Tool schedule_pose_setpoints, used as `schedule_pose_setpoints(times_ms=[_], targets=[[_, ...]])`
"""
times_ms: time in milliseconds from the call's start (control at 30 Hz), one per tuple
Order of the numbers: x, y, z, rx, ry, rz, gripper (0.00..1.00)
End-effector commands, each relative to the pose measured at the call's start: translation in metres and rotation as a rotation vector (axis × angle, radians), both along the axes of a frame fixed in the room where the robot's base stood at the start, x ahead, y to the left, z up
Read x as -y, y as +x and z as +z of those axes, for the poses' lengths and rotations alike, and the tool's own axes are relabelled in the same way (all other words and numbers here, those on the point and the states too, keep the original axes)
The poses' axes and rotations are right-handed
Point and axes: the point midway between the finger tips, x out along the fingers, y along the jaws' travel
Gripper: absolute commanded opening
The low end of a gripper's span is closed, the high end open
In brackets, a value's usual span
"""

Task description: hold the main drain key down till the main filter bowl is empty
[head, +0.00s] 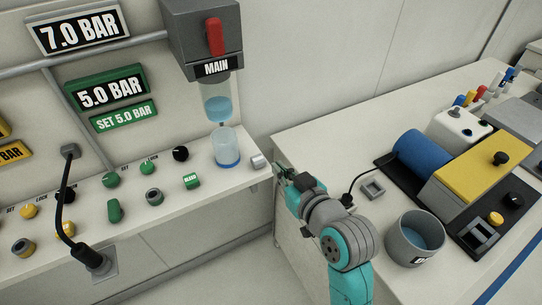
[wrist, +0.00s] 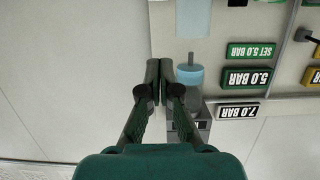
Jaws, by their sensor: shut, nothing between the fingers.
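The main filter bowl (head: 218,104), a clear bowl with blue liquid in its lower part, hangs under the grey housing labelled MAIN (head: 212,43). A clear cup (head: 227,148) with a little blue at its bottom stands beneath it. A small pale grey knob (head: 259,161), which looks like the main drain key, sits at the bench's right end. My gripper (head: 281,172) is shut and empty just right of that knob; I cannot tell whether they touch. In the wrist view my gripper (wrist: 160,68) has its fingers together, beside the upside-down bowl (wrist: 188,76); the knob is not visible there.
Several green, black and yellow knobs (head: 113,180) line the bench left of the cup. A red handle (head: 215,37) is on the MAIN housing. The right table bears a grey pot (head: 413,238) with bluish liquid and a yellow-topped machine (head: 465,172). A floor gap separates bench and table.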

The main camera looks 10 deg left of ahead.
Motion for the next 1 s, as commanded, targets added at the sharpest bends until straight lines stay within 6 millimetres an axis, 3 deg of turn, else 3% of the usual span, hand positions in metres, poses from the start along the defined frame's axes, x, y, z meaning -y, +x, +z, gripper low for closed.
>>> schedule_pose_setpoints(times_ms=[567, 1000], targets=[[-0.007, 0.007, 0.003, 0.002, -0.003, 0.01, 0.0], [-0.047, 0.066, -0.015, 0.001, -0.003, 0.011, 0.0]])
